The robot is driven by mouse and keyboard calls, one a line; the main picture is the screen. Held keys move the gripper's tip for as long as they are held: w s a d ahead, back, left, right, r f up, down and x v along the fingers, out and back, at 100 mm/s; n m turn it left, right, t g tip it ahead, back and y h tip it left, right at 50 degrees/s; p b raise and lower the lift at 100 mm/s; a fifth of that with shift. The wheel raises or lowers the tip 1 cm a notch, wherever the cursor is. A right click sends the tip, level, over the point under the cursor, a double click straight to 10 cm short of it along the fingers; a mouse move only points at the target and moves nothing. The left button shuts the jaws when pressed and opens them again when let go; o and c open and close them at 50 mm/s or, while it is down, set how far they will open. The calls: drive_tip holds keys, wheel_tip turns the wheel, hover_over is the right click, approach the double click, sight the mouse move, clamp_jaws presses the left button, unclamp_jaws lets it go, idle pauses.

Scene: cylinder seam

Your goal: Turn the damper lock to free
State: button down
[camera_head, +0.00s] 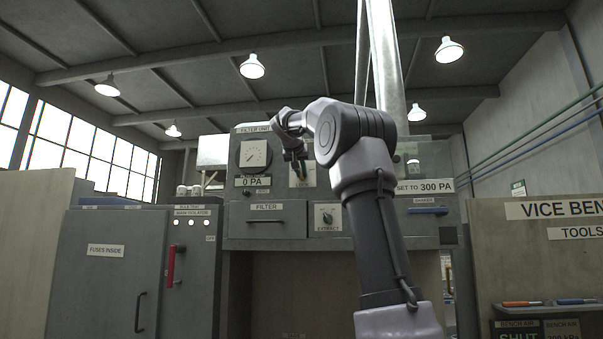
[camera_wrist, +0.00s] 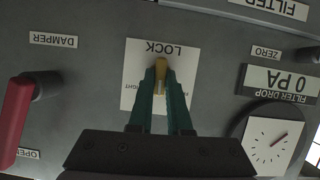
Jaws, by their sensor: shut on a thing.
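The damper lock is a small brass-coloured key or knob (camera_wrist: 160,64) on a white plate (camera_wrist: 134,60) marked LOCK, which appears upside down in the wrist view. My gripper (camera_wrist: 161,80) has its two green fingers shut on this knob, one on each side. The knob lies along the picture's vertical. The fingers hide the plate's middle and part of its small lettering. In the head view my gripper (camera_head: 301,172) is at the plate, and my arm covers much of it.
In the wrist view a red lever (camera_wrist: 14,120) stands near the DAMPER label (camera_wrist: 53,40) at left. A gauge (camera_wrist: 270,140) and 0 PA sign (camera_wrist: 281,82) are at right. In the head view, a filter drawer (camera_head: 264,220) and extract switch (camera_head: 328,217) sit below the lock.

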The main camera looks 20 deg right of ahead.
drive_tip(key=n+h, duration=0.1)
drive_tip(key=n, duration=0.1)
drive_tip(key=n+g+h, duration=0.1)
drive_tip(key=n+h, duration=0.1)
drive_tip(key=n, duration=0.1)
drive_tip(key=n+g+h, duration=0.1)
drive_tip(key=n, duration=0.1)
drive_tip(key=shift+w+a+f+n+h, duration=0.2)
drive_tip(key=shift+a+f+n+h, duration=0.1)
drive_tip(key=shift+n+h, duration=0.1)
idle(0.6)
drive_tip(key=c, duration=0.9)
unclamp_jaws()
drive_tip(key=shift+o, duration=0.2)
drive_tip(key=shift+r, duration=0.1)
drive_tip(key=v, duration=1)
drive_tip(key=shift+s+a, duration=0.25)
drive_tip(key=shift+a, duration=0.1)
